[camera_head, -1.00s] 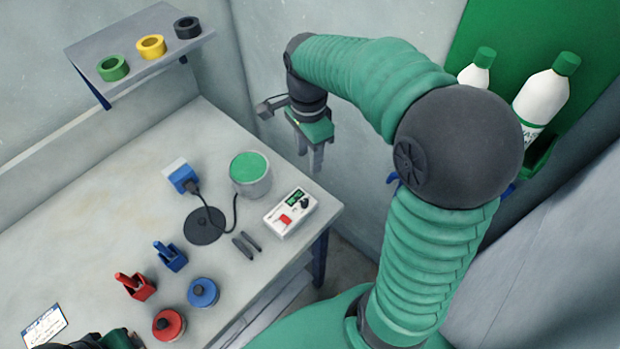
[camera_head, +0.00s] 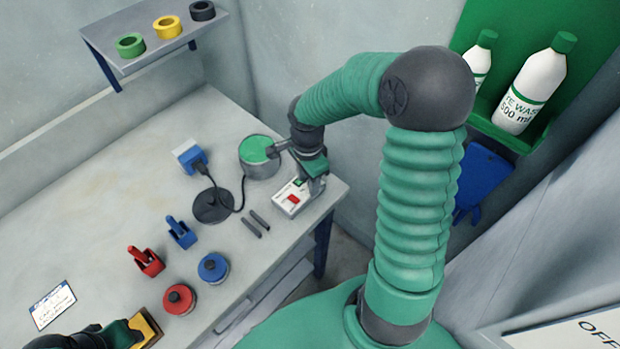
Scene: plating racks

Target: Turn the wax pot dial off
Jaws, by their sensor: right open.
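The wax pot (camera_head: 260,170) is a grey metal pot with green wax, on the table near the back wall. A white control box (camera_head: 287,204) with a red switch and a small green display sits in front of it. My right gripper (camera_head: 316,188) is open with its fingers over the right end of the box, where the dial is hidden behind them. I cannot tell whether the fingers touch it. Part of my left gripper (camera_head: 122,334) shows at the bottom left edge, beside a yellow-brown block (camera_head: 148,328); its fingers are not clear.
A black disc (camera_head: 212,206) and a blue-and-white device (camera_head: 190,157) with a cable stand nearby. Red (camera_head: 179,299) and blue (camera_head: 213,268) round pots are nearer. White bottles (camera_head: 527,90) stand on a green rack.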

